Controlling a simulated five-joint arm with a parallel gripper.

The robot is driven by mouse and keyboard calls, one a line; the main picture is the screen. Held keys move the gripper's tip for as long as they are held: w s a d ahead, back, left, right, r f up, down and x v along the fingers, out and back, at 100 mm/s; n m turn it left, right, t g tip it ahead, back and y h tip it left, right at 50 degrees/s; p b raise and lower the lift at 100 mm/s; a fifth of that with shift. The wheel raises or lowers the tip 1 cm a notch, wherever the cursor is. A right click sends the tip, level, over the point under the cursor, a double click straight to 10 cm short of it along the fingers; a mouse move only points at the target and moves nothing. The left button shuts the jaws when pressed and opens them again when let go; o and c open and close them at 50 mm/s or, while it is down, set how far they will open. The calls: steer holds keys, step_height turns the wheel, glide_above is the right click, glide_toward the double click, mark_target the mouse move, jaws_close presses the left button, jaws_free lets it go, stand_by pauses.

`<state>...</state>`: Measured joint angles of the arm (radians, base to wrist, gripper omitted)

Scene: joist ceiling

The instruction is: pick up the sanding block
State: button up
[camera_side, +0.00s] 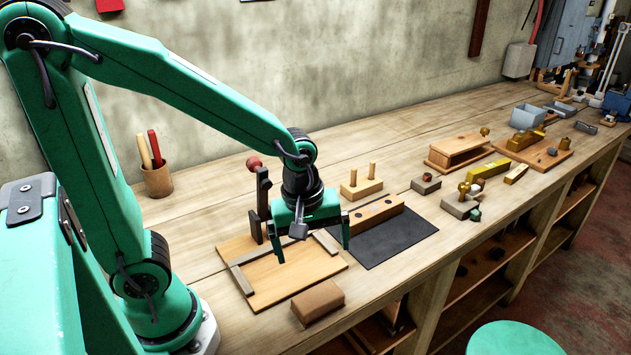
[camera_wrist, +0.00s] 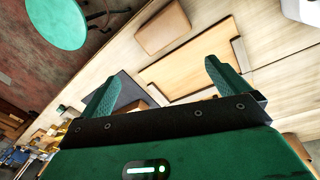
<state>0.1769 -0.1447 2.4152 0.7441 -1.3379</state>
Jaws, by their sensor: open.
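The sanding block appears to be the plain brown block (camera_side: 318,302) with rounded edges, lying near the front edge of the bench. It also shows in the wrist view (camera_wrist: 163,27), beyond my fingertips. My green gripper (camera_side: 312,243) is open and empty, with its fingers pointing down over the wooden board behind the block. In the wrist view my two fingers (camera_wrist: 162,75) are spread apart, with the board between and beyond them. The block is not between the fingers and they do not touch it.
The board (camera_side: 270,290) with raised strips lies behind the block. A dark mat (camera_side: 395,240) and a peg block (camera_side: 361,188) are to the right. A dark upright clamp (camera_side: 262,200) stands behind my gripper. A teal stool (camera_side: 517,340) stands off the front edge.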

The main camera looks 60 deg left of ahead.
mark_target(318, 296)
steer(key=f+n, duration=0.1)
steer(key=d+f+n+g, duration=0.1)
steer(key=f+n, duration=0.1)
steer(key=d+f+n, duration=0.1)
steer(key=f, duration=0.1)
steer(key=shift+w+f+n, duration=0.1)
steer(key=shift+f+n, duration=0.05)
steer(key=shift+n, duration=0.15)
steer(key=shift+f, duration=0.1)
steer(key=shift+f, duration=1.2)
steer(key=shift+f, duration=0.1)
steer(key=shift+f, duration=2.45)
steer(key=c, duration=0.7)
